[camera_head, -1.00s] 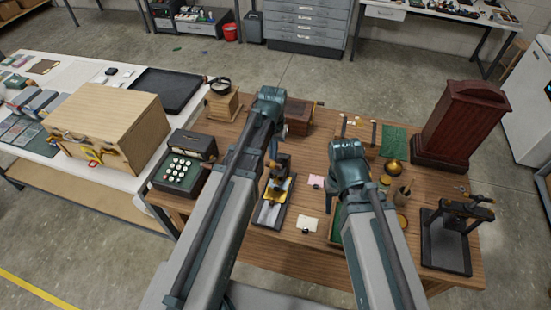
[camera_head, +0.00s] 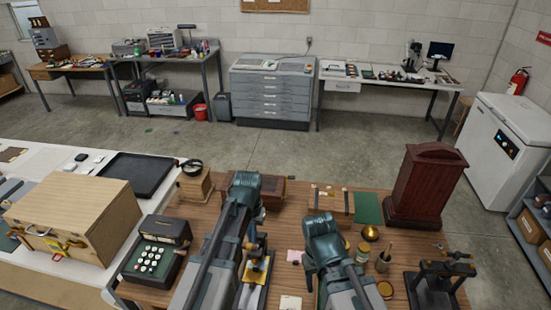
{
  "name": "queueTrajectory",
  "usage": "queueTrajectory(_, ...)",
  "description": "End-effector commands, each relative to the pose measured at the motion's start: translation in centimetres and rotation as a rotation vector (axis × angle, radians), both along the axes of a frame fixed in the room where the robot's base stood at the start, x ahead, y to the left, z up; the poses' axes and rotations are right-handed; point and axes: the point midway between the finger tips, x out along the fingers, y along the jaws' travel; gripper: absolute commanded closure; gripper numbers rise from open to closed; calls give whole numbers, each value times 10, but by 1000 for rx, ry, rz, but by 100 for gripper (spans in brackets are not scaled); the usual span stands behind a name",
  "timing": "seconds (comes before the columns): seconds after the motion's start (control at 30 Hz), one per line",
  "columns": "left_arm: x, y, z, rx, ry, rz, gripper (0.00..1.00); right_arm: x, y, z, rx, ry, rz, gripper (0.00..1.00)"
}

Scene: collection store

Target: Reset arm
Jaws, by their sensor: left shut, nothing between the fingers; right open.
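My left arm (camera_head: 222,245) comes up from the bottom of the head view, and its teal joint (camera_head: 243,187) lies over the wooden workbench (camera_head: 204,216). My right arm (camera_head: 345,285) comes up to its right, with its teal joint (camera_head: 322,232) also over the bench. The two arms are apart. Their grippers are hidden behind the arm links, so I see no fingertips. I see nothing held.
A wooden box (camera_head: 85,215) and black tray (camera_head: 140,172) sit on the left table. Open floor lies behind.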

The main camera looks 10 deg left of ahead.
Motion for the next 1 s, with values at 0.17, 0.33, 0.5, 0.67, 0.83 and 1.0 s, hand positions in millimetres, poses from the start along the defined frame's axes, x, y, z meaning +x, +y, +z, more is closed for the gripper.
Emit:
queueTrajectory(0.17, -44, -36, -75, 27, 13, -86, 100, 0, 0, -76, 0, -1, 5, 50)
queueTrajectory(0.33, -83, -62, -127, 56, 24, -165, 100, 1, 0, -127, -2, -3, 11, 50)
queueTrajectory(0.5, -112, -79, -163, 78, 30, -225, 100, 1, 0, -163, -1, -2, 15, 50)
queueTrajectory(0.67, -127, -87, -178, 91, 33, -256, 100, 1, 0, -179, -2, -3, 19, 50)
queueTrajectory(0.83, -131, -89, -180, 95, 34, -265, 100, 1, 0, -182, -2, -3, 19, 50)
queueTrajectory(1.0, -131, -89, -179, 95, 34, -265, 100, 1, 0, -180, -2, -3, 19, 50)
